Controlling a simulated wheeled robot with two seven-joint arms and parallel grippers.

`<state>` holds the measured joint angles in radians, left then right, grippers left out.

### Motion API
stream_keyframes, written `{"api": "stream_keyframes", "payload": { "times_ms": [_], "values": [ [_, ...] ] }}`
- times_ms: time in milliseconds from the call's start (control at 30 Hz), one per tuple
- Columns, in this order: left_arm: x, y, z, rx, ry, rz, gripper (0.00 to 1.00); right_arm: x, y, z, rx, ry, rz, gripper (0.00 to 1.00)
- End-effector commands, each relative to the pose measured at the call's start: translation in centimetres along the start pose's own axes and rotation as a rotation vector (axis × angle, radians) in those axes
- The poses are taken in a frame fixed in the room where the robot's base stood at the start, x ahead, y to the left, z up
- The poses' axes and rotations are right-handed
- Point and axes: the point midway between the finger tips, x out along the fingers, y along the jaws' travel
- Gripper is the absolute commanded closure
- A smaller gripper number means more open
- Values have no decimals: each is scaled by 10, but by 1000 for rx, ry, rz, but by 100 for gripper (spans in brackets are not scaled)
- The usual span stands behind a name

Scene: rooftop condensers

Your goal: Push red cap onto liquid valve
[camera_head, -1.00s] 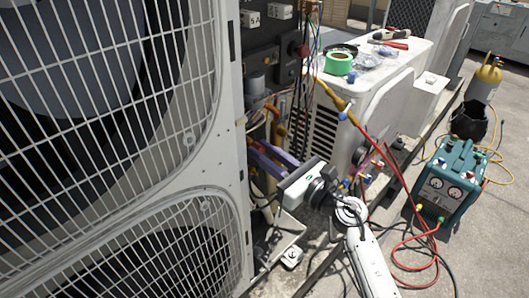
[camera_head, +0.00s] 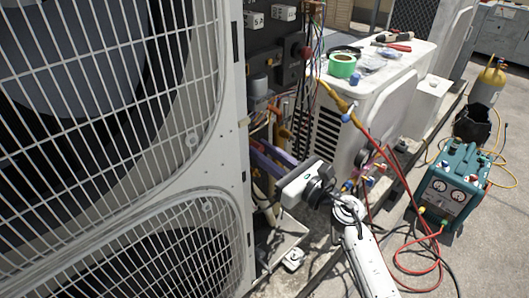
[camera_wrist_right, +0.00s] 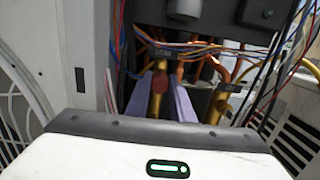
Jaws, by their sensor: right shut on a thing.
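My right gripper (camera_head: 266,151) reaches into the open service bay of the near condenser, its purple fingers pointing inward. In the right wrist view, the two purple fingers (camera_wrist_right: 162,90) are shut on a small red cap (camera_wrist_right: 160,82) between their tips. A brass-coloured fitting or pipe (camera_wrist_right: 157,104) shows between the fingers, close to the cap. I cannot tell which part is the liquid valve, or whether the cap touches it. In the head view the cap is too small and covered to make out. My left gripper is not in view.
Copper pipes (camera_wrist_right: 222,72) and loose wires (camera_wrist_right: 285,85) crowd the bay around the fingers. The condenser's fan grille (camera_head: 110,110) stands at left. A white unit (camera_head: 385,75) with tape and tools stands behind. A teal recovery machine (camera_head: 452,185) with red hoses stands at right.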

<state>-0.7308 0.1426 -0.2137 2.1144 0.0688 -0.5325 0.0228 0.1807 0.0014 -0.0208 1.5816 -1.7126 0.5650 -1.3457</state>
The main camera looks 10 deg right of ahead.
Motion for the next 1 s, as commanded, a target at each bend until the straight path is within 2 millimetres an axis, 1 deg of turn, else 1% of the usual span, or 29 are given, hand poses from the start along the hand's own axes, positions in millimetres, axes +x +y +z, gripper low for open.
{"api": "stream_keyframes", "payload": {
  "times_ms": [200,233,333,367,700,767,867,1000],
  "values": [
    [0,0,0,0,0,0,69,3,0,0,-1,-1,-1,100],
    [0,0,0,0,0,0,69,3,0,1,-1,-1,-1,78],
    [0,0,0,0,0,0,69,3,0,1,-1,-1,-1,61],
    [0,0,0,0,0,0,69,2,0,1,-1,-1,-1,57],
    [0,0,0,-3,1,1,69,0,0,0,-1,0,-1,57],
    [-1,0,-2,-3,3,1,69,-6,0,0,-1,1,-2,57],
    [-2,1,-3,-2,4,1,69,-23,0,-1,-3,3,-1,57],
    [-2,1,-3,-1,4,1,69,-52,0,-1,-3,4,-1,57]
  ]
}}
